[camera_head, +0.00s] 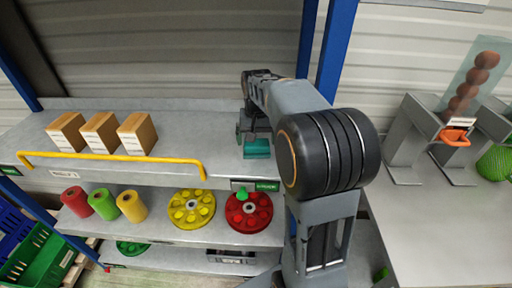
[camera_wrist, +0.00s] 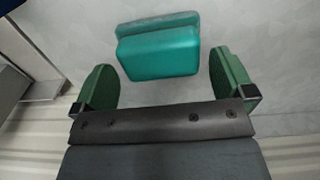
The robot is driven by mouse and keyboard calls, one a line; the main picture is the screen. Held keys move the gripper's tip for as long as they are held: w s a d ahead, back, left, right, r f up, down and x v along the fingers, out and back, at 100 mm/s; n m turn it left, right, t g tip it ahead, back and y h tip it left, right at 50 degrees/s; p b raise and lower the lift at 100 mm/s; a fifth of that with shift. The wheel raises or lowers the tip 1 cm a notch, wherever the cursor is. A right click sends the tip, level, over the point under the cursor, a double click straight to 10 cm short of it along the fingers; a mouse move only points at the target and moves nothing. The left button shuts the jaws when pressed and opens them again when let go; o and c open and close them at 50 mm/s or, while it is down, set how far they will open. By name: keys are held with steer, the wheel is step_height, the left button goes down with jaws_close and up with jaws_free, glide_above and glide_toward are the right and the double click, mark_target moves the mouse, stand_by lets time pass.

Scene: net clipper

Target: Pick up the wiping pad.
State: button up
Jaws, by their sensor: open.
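The wiping pad (camera_head: 257,148) is a teal block with a darker top part, lying on the upper grey shelf near its right end. In the wrist view the wiping pad (camera_wrist: 158,52) lies just ahead of my gripper, roughly centred between the fingers. My gripper (camera_wrist: 162,78) is open, with a green pad on each finger, and nothing is between the fingertips. In the head view my gripper (camera_head: 243,135) is beside and above the pad, partly hidden by my own arm. I cannot tell the exact height gap.
Several cardboard boxes (camera_head: 100,132) stand on the upper shelf to the left, behind a yellow rail (camera_head: 110,157). Spools and discs sit on the shelf below. A blue post (camera_head: 335,50) rises behind my arm. A table with a metal stand (camera_head: 405,135) is at the right.

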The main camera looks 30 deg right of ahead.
steer(key=shift+f, duration=1.2)
steer(key=c, duration=0.7)
